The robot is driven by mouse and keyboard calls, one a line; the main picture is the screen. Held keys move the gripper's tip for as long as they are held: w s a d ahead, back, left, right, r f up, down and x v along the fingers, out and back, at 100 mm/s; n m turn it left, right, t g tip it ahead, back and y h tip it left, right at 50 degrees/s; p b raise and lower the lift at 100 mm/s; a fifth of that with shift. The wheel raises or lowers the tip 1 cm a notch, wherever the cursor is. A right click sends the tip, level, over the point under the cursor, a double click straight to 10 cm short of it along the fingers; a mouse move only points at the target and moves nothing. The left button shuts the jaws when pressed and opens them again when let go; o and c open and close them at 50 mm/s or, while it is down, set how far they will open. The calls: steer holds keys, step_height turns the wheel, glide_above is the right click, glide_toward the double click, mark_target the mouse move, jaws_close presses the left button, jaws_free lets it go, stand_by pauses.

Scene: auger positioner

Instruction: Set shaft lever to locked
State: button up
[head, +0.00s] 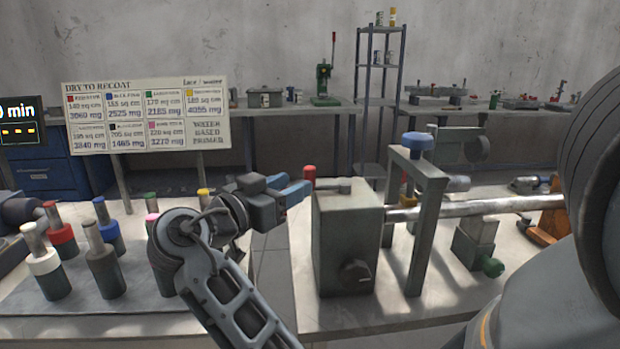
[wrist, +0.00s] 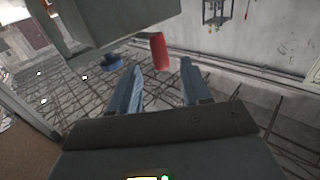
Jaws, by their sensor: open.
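A grey box housing (head: 348,240) stands on the bench. A short grey lever arm (head: 335,186) lies along its top, with a red upright grip (head: 309,173) at its left end, taken to be the shaft lever. My gripper (head: 294,185) is just left of the red grip, its blue fingers pointing at it. In the wrist view the red grip (wrist: 159,50) shows between and slightly beyond the open fingers (wrist: 160,66). I see no contact. No lock marking is readable.
A grey frame with a blue knob (head: 416,141) stands right of the housing, and a metal shaft (head: 480,207) runs right from it. The housing has a dark dial (head: 356,272) in front. Several colored-top cylinders (head: 103,262) stand at left. A sign (head: 146,115) stands behind.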

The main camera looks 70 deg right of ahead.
mark_target(310, 177)
steer(key=shift+x, duration=3.2)
steer(key=shift+c, duration=0.5)
jaws_close()
